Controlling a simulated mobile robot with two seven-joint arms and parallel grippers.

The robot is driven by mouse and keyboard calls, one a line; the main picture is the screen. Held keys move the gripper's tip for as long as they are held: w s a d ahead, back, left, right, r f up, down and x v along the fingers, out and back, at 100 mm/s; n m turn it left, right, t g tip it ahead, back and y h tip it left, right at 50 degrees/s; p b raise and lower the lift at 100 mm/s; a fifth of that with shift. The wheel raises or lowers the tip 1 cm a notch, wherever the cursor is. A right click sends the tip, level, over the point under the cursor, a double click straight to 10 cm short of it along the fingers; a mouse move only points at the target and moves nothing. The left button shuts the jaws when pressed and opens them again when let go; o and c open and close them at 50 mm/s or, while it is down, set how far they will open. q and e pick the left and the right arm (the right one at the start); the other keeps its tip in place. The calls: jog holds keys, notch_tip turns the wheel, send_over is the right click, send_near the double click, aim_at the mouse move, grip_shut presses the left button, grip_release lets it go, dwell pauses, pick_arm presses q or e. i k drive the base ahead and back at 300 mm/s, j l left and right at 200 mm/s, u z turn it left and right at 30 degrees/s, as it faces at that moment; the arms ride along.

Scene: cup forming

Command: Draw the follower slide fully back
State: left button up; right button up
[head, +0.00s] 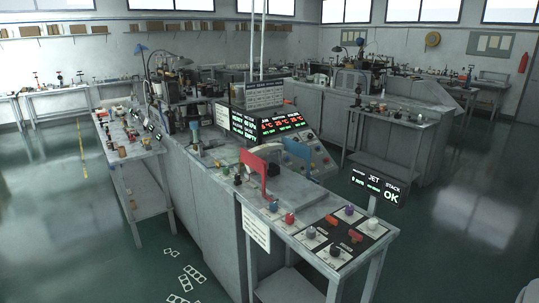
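I cannot pick out the follower slide for certain. The long grey machine bench (203,195) runs away from me through the middle of the head view. A blue plate (254,164) and a red upright part (272,157) stand on its top near a pale rounded part. Which of these, if any, belongs to the slide is too small to tell. Neither of my grippers is in view.
A near control table (310,229) carries coloured knobs and red levers, with an "OK" display (377,188) at its right. Lit readouts (285,124) stand behind. A side table (125,145) is at left. Green floor (470,200) is clear at right; white outlines mark it lower left.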

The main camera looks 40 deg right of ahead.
aim_at(271, 157)
jog(key=i+l+z, duration=0.25)
jog(key=i, duration=0.35)
jog(key=i+z, duration=0.2)
jog(key=i, duration=0.35)
